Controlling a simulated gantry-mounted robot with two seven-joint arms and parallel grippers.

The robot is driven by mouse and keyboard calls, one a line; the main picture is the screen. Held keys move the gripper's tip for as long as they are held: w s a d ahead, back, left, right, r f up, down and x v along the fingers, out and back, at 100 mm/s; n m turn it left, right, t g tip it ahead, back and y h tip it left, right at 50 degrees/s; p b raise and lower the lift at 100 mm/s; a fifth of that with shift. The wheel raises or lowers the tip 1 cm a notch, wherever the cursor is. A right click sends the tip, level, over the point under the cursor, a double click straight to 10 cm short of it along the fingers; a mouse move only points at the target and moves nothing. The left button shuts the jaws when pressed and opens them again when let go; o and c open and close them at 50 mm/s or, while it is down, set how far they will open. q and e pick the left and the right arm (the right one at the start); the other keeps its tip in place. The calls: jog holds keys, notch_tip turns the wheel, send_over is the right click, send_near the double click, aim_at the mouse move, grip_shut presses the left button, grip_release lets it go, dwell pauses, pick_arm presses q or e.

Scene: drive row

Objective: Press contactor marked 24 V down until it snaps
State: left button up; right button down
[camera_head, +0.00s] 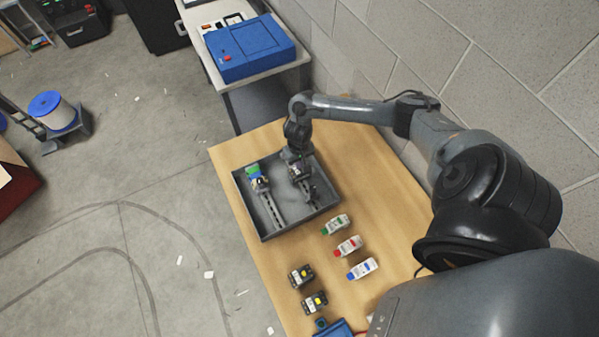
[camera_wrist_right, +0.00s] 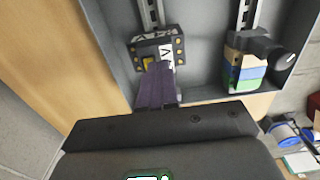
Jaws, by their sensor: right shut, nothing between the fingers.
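A contactor (camera_wrist_right: 158,52), dark with a white label and a yellow part, sits at the end of a slotted rail in the grey tray (camera_head: 270,229). The fingers cover part of its label, so I cannot read its full marking. In the head view this contactor (camera_head: 295,172) is partly hidden under my right gripper (camera_head: 297,160). My right gripper is shut and empty, with its fingertips (camera_wrist_right: 157,70) at the contactor's face. I cannot tell whether they touch it, or whether it sits fully on the rail. My left gripper is not in view.
A second rail in the tray carries green, blue and white blocks (camera_head: 257,178). On the wooden table (camera_head: 240,151) stand green- (camera_head: 335,225), red- (camera_head: 347,246) and blue-marked (camera_head: 362,268) white parts, and two dark yellow-marked contactors (camera_head: 301,276) (camera_head: 314,303). A block wall rises on the right.

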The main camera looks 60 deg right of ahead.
jog(key=shift+f, duration=0.25)
jog(key=shift+f+b, duration=0.4)
jog(key=shift+f, duration=0.2)
dwell(0.6)
jog(key=shift+r+p, duration=0.1)
jog(key=shift+p, duration=0.25)
jog(key=shift+r+p, duration=0.4)
jog(key=shift+p, duration=0.05)
notch_tip(320, 180, up, 4)
jog(key=p, duration=0.5)
jog(key=shift+r, duration=0.1)
notch_tip(320, 180, up, 3)
jog(key=p, duration=0.4)
